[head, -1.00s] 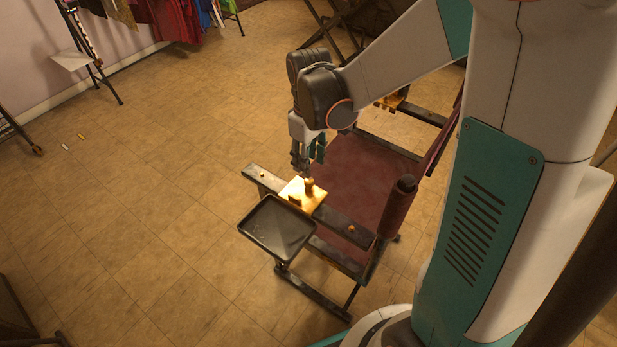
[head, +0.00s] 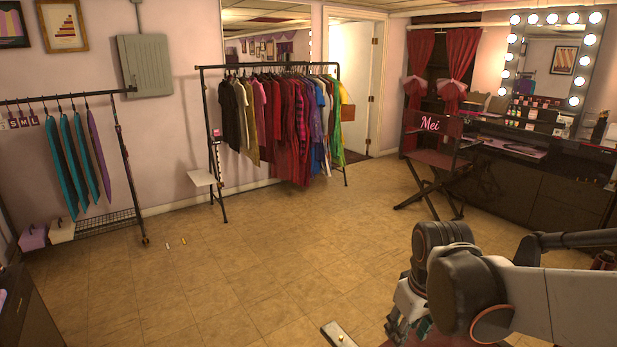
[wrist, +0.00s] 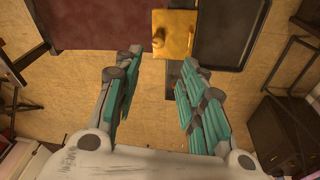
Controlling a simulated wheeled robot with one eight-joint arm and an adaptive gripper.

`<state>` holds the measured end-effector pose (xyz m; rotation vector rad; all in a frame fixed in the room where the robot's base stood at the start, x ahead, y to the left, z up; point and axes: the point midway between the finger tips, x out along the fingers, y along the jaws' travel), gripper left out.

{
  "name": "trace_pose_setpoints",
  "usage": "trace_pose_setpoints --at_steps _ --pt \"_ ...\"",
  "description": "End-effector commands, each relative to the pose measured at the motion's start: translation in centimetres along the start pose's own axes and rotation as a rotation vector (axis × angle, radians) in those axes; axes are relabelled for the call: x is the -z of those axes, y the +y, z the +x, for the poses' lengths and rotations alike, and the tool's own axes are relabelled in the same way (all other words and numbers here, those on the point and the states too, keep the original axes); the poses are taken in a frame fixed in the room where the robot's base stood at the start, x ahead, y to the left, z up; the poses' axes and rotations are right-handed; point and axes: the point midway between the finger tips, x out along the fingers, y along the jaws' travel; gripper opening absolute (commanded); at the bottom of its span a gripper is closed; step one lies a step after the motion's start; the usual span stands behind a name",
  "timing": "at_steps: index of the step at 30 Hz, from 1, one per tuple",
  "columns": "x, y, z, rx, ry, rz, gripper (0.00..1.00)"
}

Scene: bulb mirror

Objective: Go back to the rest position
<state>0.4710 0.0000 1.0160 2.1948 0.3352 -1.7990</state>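My gripper (head: 404,325) is at the lower right of the head view, at the end of my bent arm, its lower part cut off by the frame. In the wrist view my gripper (wrist: 156,72) has its teal-padded fingers spread apart with nothing between them. Beyond the fingertips is a gold plate (wrist: 181,45) with a small brass-coloured piece (wrist: 158,38) on it. A gap of floor shows between the fingers, and the gripper appears clear of the plate.
Farther off stand a clothes rack (head: 205,130), a chair marked "Mei" (head: 430,150) and a lit mirror (head: 550,60). The middle floor is open.

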Motion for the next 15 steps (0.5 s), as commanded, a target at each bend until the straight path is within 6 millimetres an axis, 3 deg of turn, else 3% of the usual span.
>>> trace_pose_setpoints --at_steps 6,15 --pt "-2.2 -0.9 -3.5 -0.035 0.107 0.097 0.38" --pt "-5.4 -2.1 -6.8 -0.067 0.261 0.231 0.38"
